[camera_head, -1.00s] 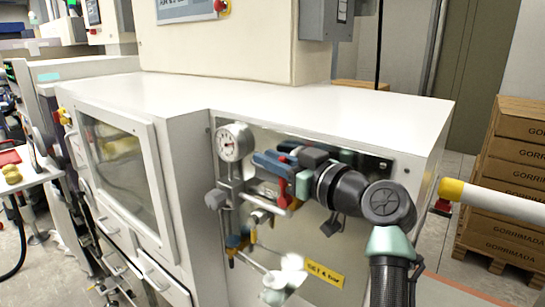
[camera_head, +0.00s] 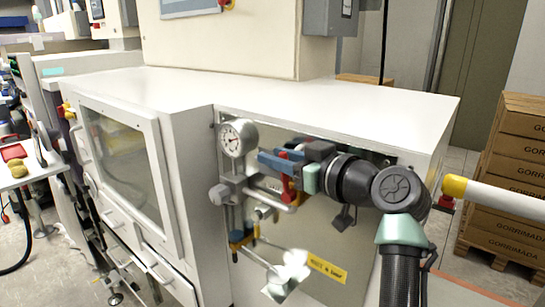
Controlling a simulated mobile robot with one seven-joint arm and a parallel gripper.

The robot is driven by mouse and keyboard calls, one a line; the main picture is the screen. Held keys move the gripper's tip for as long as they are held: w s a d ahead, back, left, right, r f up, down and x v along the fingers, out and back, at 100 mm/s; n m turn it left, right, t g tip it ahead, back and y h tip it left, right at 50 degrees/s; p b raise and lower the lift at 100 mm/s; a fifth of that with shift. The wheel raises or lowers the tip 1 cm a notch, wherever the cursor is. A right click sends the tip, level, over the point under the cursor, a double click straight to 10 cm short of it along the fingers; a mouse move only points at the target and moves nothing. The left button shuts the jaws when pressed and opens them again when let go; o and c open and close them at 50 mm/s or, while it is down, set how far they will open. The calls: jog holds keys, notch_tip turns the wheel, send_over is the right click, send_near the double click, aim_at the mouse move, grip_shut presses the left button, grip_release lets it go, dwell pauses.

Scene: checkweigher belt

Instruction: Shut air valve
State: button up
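The pipework with a red lever handle (camera_head: 287,188) sits in the open recess at the machine's right end. I take the red lever for the air valve's handle; it hangs roughly downward beside a grey pipe. My gripper (camera_head: 278,162), with blue fingers, reaches in from the right at the top of the lever. Its fingers overlap the lever's upper end in the picture, and I cannot tell whether they touch it. The gap between the fingers is not clear. My dark wrist hides the recess's right side.
A round pressure gauge (camera_head: 238,138) stands left of my gripper, above a grey regulator (camera_head: 232,190). A yellow label (camera_head: 327,268) and a blurred white shape (camera_head: 288,272) are lower down. The cabinet top (camera_head: 300,105) is clear. Stacked boxes (camera_head: 512,170) stand at right.

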jog(key=b+v, duration=0.2)
jog(key=v, duration=0.9)
jog(key=shift+s, duration=0.15)
jog(key=shift+r, duration=0.1)
